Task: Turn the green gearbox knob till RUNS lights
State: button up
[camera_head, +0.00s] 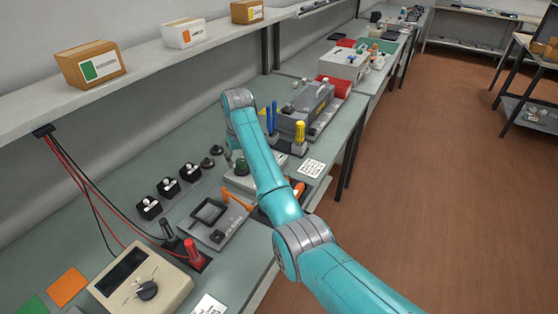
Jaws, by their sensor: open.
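A dark green knob (242,167) stands on a pale grey unit (236,184) on the bench, partly covered by my teal arm. My gripper (230,158) points down from the wrist, close beside and above the knob. It is small and mostly behind my arm; its jaws are open. I cannot tell whether a finger touches the knob. No RUNS label or lit lamp can be made out.
A grey fixture with an orange lever (237,199), black switch blocks (168,187) and a beige meter (140,285) stand nearby. Blue and yellow-handled tools (300,132) stand behind. A shelf with boxes (91,65) overhangs the left. The brown floor at right is clear.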

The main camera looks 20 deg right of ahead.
jog(key=n+y, duration=0.1)
jog(key=n, duration=0.6)
jog(key=c, duration=0.9)
